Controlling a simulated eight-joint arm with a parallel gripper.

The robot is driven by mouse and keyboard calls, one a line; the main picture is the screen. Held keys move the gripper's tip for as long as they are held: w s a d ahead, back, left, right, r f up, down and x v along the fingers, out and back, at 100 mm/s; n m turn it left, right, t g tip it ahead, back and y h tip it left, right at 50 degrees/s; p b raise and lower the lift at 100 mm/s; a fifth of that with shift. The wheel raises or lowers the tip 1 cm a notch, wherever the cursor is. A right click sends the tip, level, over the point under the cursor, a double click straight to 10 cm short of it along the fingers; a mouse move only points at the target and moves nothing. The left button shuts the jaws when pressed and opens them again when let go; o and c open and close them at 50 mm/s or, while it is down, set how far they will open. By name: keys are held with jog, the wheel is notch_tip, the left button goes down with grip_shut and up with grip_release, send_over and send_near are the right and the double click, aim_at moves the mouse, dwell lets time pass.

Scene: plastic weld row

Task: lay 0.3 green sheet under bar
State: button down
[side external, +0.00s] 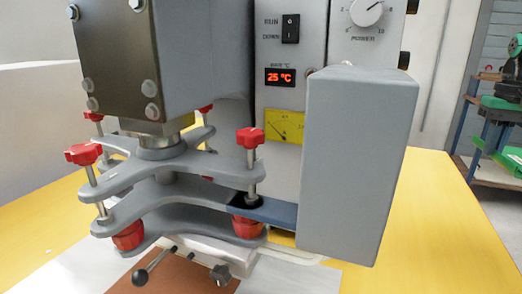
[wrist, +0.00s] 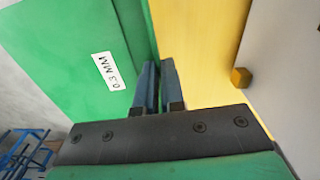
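A green panel labelled "0.3 MM" (wrist: 85,60) fills the upper left of the wrist view. My gripper (wrist: 160,62) has two blue fingers close together at the panel's right edge. A narrow darker green strip runs down toward the gap between them; I cannot tell whether they grip it. In the side external view, a pale bar (side external: 205,253) sits low under the press's grey clamp plates (side external: 150,190). A brown sheet (side external: 180,275) lies below it. The green panel does not show in that view, and I cannot make out my gripper there.
The press's control panel (side external: 285,95) has a switch, a dial and a display reading 25 °C. A large grey block (side external: 355,160) hides part of the press. Red knobs (side external: 250,138) stick out around the clamp plates. The yellow table (side external: 440,230) is clear at right.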

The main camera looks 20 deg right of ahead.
jog(key=s+a+f+n, duration=0.5)
jog(key=a+n, duration=0.7)
jog(key=a, duration=0.1)
jog(key=s+a+f+n, duration=0.5)
jog(key=a+n, duration=0.6)
jog(key=a, duration=0.3)
jog(key=s+a+f+n, duration=0.4)
jog(key=s+a+n, duration=0.1)
jog(key=a+n, duration=0.75)
jog(key=shift+m, duration=0.35)
jog(key=shift+f, duration=4.8)
jog(key=c, duration=1)
grip_release()
jog(key=shift+a+r, duration=0.1)
jog(key=shift+r, duration=0.05)
